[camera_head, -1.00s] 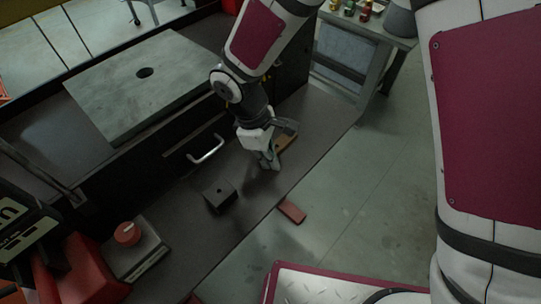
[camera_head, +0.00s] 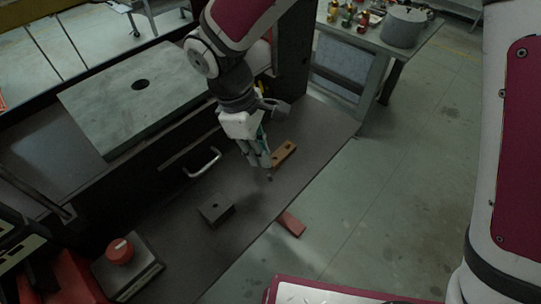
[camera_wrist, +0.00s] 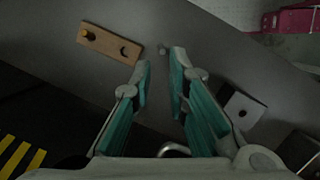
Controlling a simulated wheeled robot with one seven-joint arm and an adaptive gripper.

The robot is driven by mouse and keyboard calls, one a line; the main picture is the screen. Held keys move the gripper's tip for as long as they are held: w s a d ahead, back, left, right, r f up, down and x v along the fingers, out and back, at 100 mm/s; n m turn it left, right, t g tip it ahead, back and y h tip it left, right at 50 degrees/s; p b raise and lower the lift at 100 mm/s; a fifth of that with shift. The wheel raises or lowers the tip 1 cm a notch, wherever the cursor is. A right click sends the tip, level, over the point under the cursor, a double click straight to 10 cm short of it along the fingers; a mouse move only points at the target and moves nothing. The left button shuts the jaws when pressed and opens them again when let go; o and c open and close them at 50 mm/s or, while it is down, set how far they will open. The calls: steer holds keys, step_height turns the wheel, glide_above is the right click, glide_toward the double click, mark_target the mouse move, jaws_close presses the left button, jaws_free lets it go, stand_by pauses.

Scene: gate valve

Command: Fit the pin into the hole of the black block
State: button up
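The black block (camera_head: 215,208) sits on the dark bench with a round hole in its top. It also shows in the wrist view (camera_wrist: 240,106), right of the fingers. A small grey pin (camera_wrist: 163,49) is just beyond my fingertips, roughly in line with the gap between them. In the head view the pin (camera_head: 270,178) is a small dark spot just below the fingertips. My gripper (camera_wrist: 162,62) points down with its teal fingers apart and nothing between them. Its tips (camera_head: 262,164) are up and right of the black block in the head view.
A wooden block (camera_head: 284,153) with a peg and a hole lies beside the gripper. A red piece (camera_head: 291,224) lies at the bench's front edge. A drawer handle (camera_head: 203,163), a grey plate (camera_head: 140,100) and a red knob (camera_head: 119,251) are nearby.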

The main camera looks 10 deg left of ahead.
steer(key=s+d+r+m+t+y, duration=0.1)
steer(key=d+r+m, duration=0.5)
steer(key=d+r, duration=0.3)
steer(key=s+d+r+m+t+y, duration=0.1)
steer(key=d+r+m, duration=0.5)
steer(key=d, duration=0.8)
step_height(320, 180, up, 4)
steer(key=shift+s+d+f+t, duration=0.3)
steer(key=shift+s+t, duration=0.15)
steer(key=shift+t, duration=0.25)
steer(key=shift+o, duration=0.4)
steer(key=s+d+r+m+t, duration=0.2)
steer(key=s+d+m, duration=0.2)
steer(key=s+d, duration=0.1)
steer(key=shift+s+d+m+y, duration=0.15)
steer(key=shift+s+m+y, duration=0.25)
steer(key=n+g+b, duration=0.3)
steer(key=n+g, duration=0.2)
steer(key=n, duration=1.2)
glide_above(269, 175)
steer(key=f, duration=2.2)
steer(key=shift+s+a+f, duration=0.1)
steer(key=shift+a, duration=0.25)
steer(key=f, duration=0.3)
steer(key=f+p, duration=0.1)
steer(key=shift+d+f, duration=0.35)
steer(key=shift+d, duration=0.05)
steer(key=shift+f, duration=0.4)
